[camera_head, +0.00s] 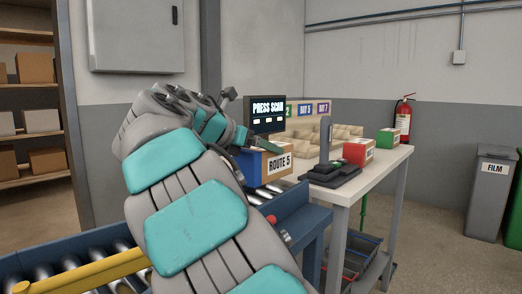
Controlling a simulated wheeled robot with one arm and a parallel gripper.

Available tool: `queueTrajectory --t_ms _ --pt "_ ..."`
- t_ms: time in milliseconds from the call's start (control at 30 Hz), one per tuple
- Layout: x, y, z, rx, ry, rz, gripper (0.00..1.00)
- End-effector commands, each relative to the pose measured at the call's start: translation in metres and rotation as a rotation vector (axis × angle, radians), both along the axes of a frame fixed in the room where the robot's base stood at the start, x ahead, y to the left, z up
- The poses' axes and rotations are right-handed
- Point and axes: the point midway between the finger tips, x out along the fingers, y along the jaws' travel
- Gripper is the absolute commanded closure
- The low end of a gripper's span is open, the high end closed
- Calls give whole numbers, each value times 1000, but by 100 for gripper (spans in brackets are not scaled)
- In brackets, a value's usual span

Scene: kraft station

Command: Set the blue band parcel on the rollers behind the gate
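The blue band parcel (279,166), a brown box labelled ROUTE 5 with a blue side, is at the far end of the rollers (266,192), beside the table. I cannot tell whether it rests on them or is held just above. My gripper (258,146) is at the parcel's top, with a teal finger along its upper edge. The other finger is hidden behind my arm, so its grip is unclear. The yellow gate bar (85,272) lies across the near rollers (72,262) at lower left. My arm covers the middle of the conveyor.
A white table (388,164) at right holds a scanner stand (325,150), a red-banded parcel (358,151), a green-banded parcel (388,138) and a bay sorter (335,131). A screen (267,115) reads PRESS SCAN. A red knob (271,219) stands at the conveyor's edge.

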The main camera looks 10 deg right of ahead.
Motion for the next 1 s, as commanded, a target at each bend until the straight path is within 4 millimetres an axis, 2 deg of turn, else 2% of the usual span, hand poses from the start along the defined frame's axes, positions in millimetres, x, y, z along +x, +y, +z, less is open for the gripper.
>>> queueTrajectory --t_ms 33,500,967,1000 --pt "0 0 -7 0 -3 0 92" --pt "2 -1 -34 1 -3 1 92" --pt "1 -2 -36 0 -2 1 92" --pt "1 -2 -36 -1 -2 1 6"
